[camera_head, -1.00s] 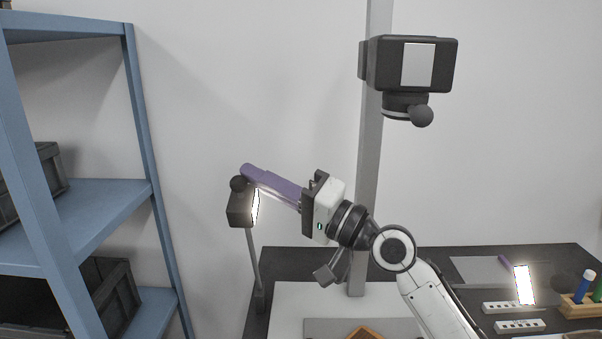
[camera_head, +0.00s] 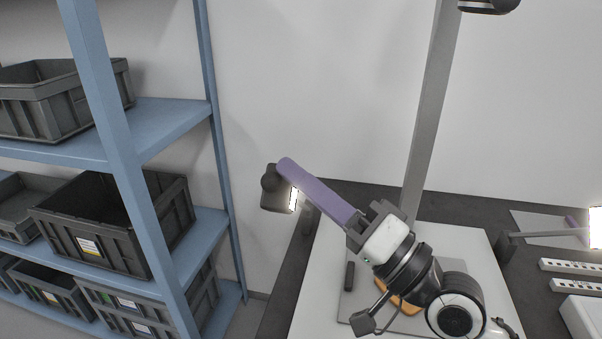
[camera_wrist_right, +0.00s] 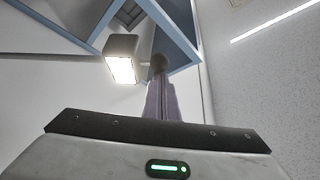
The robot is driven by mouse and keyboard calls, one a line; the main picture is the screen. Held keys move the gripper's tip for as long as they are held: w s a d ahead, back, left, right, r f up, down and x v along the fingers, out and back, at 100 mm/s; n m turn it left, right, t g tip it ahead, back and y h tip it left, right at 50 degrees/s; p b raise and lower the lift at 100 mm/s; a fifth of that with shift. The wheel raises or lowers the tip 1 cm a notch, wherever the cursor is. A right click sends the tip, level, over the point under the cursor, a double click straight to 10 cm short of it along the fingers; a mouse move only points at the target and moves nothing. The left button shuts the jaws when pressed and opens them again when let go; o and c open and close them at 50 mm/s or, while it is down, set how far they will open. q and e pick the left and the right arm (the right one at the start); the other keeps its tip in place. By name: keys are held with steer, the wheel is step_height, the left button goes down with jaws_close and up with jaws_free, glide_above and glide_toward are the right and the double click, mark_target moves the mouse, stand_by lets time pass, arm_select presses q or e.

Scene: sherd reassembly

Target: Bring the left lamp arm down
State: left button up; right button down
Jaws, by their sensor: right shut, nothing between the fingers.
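The left lamp's dark head (camera_head: 278,201) with its lit panel is left of the table, little higher in the picture than the dark bracket (camera_head: 311,214) at the table edge. The lamp's arm between them is not visible. My right gripper (camera_head: 286,166) has long purple fingers, shut and empty, with tips beside the round knob (camera_head: 269,178) on the lamp head. In the right wrist view the lamp head (camera_wrist_right: 121,60) is left of the fingers (camera_wrist_right: 164,95), and the knob (camera_wrist_right: 158,62) is at their tips; contact is unclear. My left gripper is not in view.
A blue shelf unit (camera_head: 168,130) with dark grey crates (camera_head: 112,222) stands at the left. A grey post (camera_head: 428,120) rises behind the table. The right lamp (camera_head: 596,228) is lit at the right edge, near white power strips (camera_head: 570,266). The white mat (camera_head: 318,290) is partly covered by my arm.

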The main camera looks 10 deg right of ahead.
steer(key=shift+s+a+f, duration=0.25)
steer(key=shift+a+f, duration=0.2)
steer(key=shift+f, duration=0.3)
step_height(320, 180, up, 5)
steer(key=w+d+p, duration=0.2)
steer(key=w+f+b+v, duration=0.1)
steer(key=b+v, duration=0.4)
steer(key=v, duration=0.5)
steer(key=shift+w+d+b, duration=0.2)
steer(key=shift+d+b, duration=0.1)
steer(key=shift+d, duration=0.1)
